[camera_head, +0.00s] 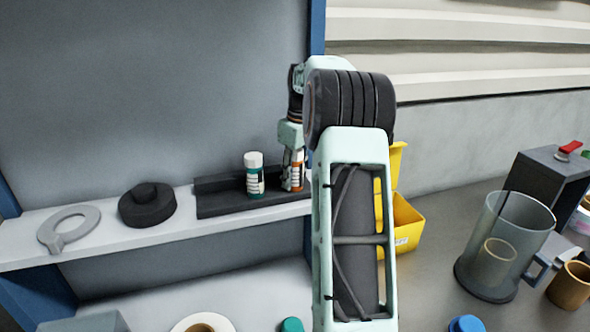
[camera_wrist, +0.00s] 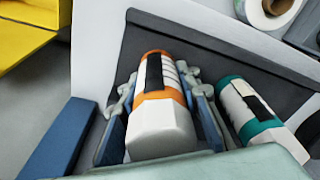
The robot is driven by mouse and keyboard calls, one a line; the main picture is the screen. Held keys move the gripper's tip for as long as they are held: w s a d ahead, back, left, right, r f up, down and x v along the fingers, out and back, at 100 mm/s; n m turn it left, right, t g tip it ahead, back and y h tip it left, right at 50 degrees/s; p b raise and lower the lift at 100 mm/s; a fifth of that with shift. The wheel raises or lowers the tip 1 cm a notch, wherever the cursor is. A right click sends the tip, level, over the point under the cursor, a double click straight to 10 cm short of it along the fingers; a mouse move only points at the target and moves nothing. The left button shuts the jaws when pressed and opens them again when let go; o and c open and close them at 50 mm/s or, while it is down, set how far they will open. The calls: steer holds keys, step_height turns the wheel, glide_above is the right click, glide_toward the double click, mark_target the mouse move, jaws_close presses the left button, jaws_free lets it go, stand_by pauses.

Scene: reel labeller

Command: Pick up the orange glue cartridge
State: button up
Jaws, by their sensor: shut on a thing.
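The orange glue cartridge (camera_wrist: 158,105) has a white cap end, an orange band and a black and white label. In the wrist view it lies between the two fingers of my gripper (camera_wrist: 165,115), which is shut on it. In the head view the cartridge (camera_head: 297,173) stands at the right end of the dark holder (camera_head: 222,196) on the shelf, partly hidden by my gripper (camera_head: 291,178). I cannot tell whether it still touches the holder. A teal and white cartridge (camera_head: 254,177) stands just left of it; it also shows in the wrist view (camera_wrist: 250,110).
The white shelf (camera_head: 100,235) also bears a black round knob-like part (camera_head: 147,205) and a grey ring wrench (camera_head: 68,228). A yellow bin (camera_head: 407,225) stands right of the shelf. A clear jug (camera_head: 505,245) and a brown cup (camera_head: 570,285) stand farther right.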

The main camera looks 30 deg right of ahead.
mark_target(295, 156)
steer(key=shift+r, duration=0.1)
steer(key=shift+r, duration=0.45)
step_height(295, 156, up, 2)
steer(key=shift+r, duration=0.2)
steer(key=s+r, duration=0.1)
steer(key=s+a+r+b, duration=0.1)
steer(key=s+r, duration=0.1)
steer(key=s+a+r, duration=0.1)
steer(key=r, duration=0.1)
steer(key=shift+s+r, duration=0.1)
steer(key=shift+s, duration=0.05)
steer(key=s+a+r+b, duration=0.2)
steer(key=s+a+r, duration=0.2)
steer(key=s, duration=0.4)
steer(key=shift+b, duration=0.4)
